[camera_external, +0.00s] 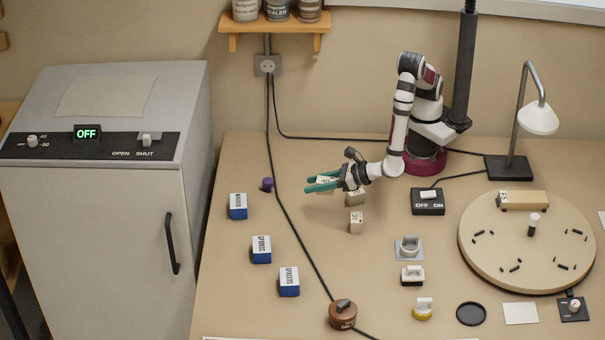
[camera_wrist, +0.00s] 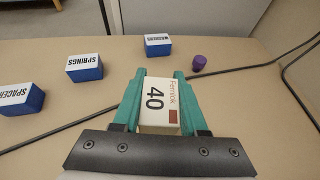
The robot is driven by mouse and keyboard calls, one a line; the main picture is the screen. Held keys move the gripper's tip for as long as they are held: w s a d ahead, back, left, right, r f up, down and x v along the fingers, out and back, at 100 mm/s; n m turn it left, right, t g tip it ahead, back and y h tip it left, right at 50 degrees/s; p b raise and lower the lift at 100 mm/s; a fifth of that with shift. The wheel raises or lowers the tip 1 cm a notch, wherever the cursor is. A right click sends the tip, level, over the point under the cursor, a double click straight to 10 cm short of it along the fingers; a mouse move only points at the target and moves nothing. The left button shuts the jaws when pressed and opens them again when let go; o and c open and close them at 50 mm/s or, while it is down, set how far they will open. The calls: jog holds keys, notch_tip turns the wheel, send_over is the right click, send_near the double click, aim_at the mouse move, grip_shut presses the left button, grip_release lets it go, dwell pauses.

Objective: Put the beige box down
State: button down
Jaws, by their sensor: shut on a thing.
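The beige box (camera_wrist: 158,103), marked "Femlok 40" with a dark red patch, sits between the teal fingers of my gripper (camera_wrist: 158,98) in the wrist view. The fingers touch both its sides. In the external view my gripper (camera_external: 322,184) reaches left over the bench, and only a small part of the box (camera_external: 326,180) shows between the fingers. I cannot tell exactly how high it is above the bench.
Two other beige blocks stand by my gripper: one partly under the wrist (camera_external: 356,199), one in front (camera_external: 356,221). Blue-and-white boxes (camera_external: 261,249) stand left beyond a black cable (camera_external: 292,230), with a purple cylinder (camera_external: 267,184). A turntable (camera_external: 480,250) is at right.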

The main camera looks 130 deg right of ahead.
jog(key=w+a+n+t+y, duration=0.1)
jog(key=w+a+n+t, duration=0.1)
jog(key=a, duration=0.5)
send_over(347, 259)
jog(key=f, duration=0.6)
jog(key=shift+s+d+f, duration=0.15)
jog(key=shift+d+f, duration=0.15)
jog(key=shift+a+f, duration=0.15)
jog(key=shift+f, duration=0.9)
jog(key=shift+a+f, duration=0.1)
jog(key=shift+f, duration=0.95)
jog(key=shift+f, duration=0.15)
